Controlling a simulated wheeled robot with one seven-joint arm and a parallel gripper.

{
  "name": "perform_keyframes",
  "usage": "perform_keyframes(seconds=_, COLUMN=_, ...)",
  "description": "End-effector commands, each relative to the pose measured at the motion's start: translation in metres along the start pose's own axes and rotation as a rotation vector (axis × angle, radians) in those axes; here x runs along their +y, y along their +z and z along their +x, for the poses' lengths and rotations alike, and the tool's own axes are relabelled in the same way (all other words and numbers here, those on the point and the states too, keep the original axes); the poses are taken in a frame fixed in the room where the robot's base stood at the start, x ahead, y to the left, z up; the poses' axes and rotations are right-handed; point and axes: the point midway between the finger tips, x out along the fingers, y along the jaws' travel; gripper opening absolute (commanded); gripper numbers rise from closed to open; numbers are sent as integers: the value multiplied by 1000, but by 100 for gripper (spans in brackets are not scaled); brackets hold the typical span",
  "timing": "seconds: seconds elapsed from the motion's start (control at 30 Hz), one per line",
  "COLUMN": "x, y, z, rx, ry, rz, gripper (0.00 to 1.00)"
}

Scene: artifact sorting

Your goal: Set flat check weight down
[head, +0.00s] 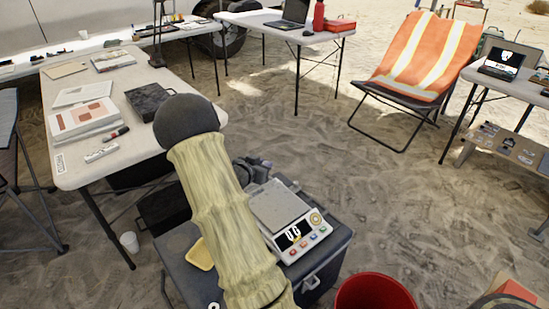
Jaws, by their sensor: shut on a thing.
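A digital scale (281,207) with a bare grey pan and a lit display sits on a dark grey case (325,268) in front of me. My arm, in a pale yellow sleeve with a dark round joint at its top, crosses the middle of the view and covers the scale's left edge. I cannot make out my gripper; it appears to be hidden behind the sleeve. The flat check weight cannot be made out either. A dark grey shape (252,168) shows behind the scale, right of the sleeve; I cannot tell what it is.
A small yellow tray (201,254) lies on the case left of my arm. A red bucket (374,292) stands at the front right. A white table (78,174) with papers and a dark box (149,101) is at left. An orange chair (428,55) stands at back right.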

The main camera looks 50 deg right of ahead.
Motion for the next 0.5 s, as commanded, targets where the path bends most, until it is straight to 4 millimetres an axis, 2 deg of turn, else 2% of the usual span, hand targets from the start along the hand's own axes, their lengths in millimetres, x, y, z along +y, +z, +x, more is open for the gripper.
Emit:
perform_keyframes(seconds=0.03, x=-4, y=-9, z=-11, rx=-4, ry=-33, rz=-18, gripper=0)
perform_keyframes(seconds=0.1, x=-14, y=-9, z=-21, rx=-4, ry=-89, rz=-40, gripper=0)
perform_keyframes(seconds=0.27, x=-35, y=-7, z=-46, rx=-6, ry=-221, rz=-94, gripper=0)
perform_keyframes(seconds=0.5, x=-68, y=2, z=-93, rx=-6, ry=-440, rz=-185, gripper=0)
